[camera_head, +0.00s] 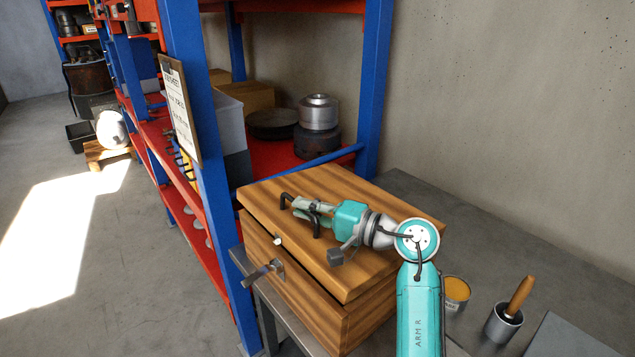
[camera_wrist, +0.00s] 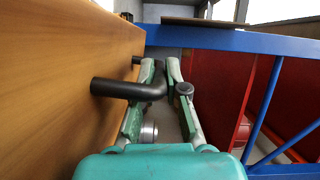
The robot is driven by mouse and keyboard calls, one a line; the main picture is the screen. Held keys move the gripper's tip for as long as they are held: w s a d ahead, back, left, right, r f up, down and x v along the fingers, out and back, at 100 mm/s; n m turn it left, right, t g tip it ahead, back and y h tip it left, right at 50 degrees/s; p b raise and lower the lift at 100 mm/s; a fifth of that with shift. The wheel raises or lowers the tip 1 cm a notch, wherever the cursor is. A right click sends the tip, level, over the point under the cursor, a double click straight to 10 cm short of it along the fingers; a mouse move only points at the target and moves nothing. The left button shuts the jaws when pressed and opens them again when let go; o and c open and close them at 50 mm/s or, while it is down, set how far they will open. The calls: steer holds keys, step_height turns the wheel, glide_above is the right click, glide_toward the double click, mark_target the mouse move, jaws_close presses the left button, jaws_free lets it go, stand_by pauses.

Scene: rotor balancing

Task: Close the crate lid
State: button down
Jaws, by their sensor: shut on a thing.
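The wooden crate (camera_head: 365,322) stands on a grey bench. A black bar handle (camera_head: 285,201) stands up from the lid. My gripper (camera_head: 304,206) is shut on this handle, above the lid. In the wrist view, the handle (camera_wrist: 115,88) runs from the wooden lid (camera_wrist: 50,80) at left to between the fingertips of my gripper (camera_wrist: 161,75). A metal latch (camera_head: 263,271) sticks out from the crate's front, below a pale knob (camera_head: 278,240).
A blue and red shelf rack (camera_head: 190,90) stands close behind and left of the crate, with a blue bar (camera_head: 325,159) near its back edge. A yellow-rimmed tin (camera_head: 456,290) and a metal cup with a wooden-handled tool (camera_head: 505,325) stand at right. Bench behind them is clear.

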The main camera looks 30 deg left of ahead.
mark_target(306, 228)
steer(key=shift+s+a+f, duration=0.1)
steer(key=shift+s+f, duration=0.15)
steer(key=shift+f, duration=0.6)
steer(key=shift+s+a+f, duration=0.1)
steer(key=shift+s+f, duration=0.15)
steer(key=shift+f, duration=0.6)
steer(key=shift+f, duration=0.1)
steer(key=c, duration=1.3)
jaws_free()
steer(key=shift+o, duration=0.5)
steer(key=shift+d, duration=0.1)
steer(key=shift+d, duration=0.3)
steer(key=shift+w+d, duration=0.1)
steer(key=shift+d, duration=3.25)
